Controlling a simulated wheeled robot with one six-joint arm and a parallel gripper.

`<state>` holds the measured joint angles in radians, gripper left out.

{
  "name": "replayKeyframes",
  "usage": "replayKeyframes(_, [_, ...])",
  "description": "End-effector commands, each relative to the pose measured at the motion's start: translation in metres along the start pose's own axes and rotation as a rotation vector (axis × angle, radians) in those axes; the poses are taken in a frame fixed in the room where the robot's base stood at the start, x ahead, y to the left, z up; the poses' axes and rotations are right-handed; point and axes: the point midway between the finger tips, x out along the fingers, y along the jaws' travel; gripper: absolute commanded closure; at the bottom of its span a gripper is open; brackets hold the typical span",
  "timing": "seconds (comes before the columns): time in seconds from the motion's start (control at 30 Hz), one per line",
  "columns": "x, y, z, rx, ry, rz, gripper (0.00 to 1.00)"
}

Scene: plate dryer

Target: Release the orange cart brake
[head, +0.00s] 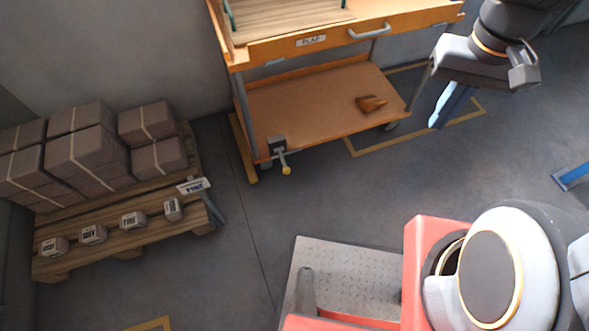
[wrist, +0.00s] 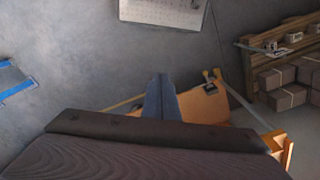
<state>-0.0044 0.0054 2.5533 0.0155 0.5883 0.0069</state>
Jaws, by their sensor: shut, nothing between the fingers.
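The orange cart (head: 330,42) stands against the wall at the top of the head view. Its brake is a dark block with a short lever (head: 284,160) ending in a yellow knob, at the lower shelf's near left corner. The lever points down and out toward the floor. The brake also shows small in the wrist view (wrist: 211,79), right of the fingertips. My gripper (head: 437,124) is to the right of the cart, well apart from the brake. Its fingers (wrist: 161,78) are shut and empty, pointing down in the head view.
A wooden pallet (head: 130,245) with strapped boxes and several labelled blocks stands at left. A wooden piece (head: 371,104) lies on the cart's lower shelf (head: 310,110). The floor (head: 330,205) before the cart is clear.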

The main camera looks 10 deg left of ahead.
Motion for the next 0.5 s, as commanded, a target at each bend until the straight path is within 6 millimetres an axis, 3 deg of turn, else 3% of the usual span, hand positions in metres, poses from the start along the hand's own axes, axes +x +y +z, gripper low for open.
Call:
replayKeyframes(0.17, [0.044, -0.011, -0.021, 0.061, -0.065, -0.031, 1.00])
replayKeyframes(0.5, [0.182, -0.058, -0.087, 0.299, -0.295, -0.141, 1.00])
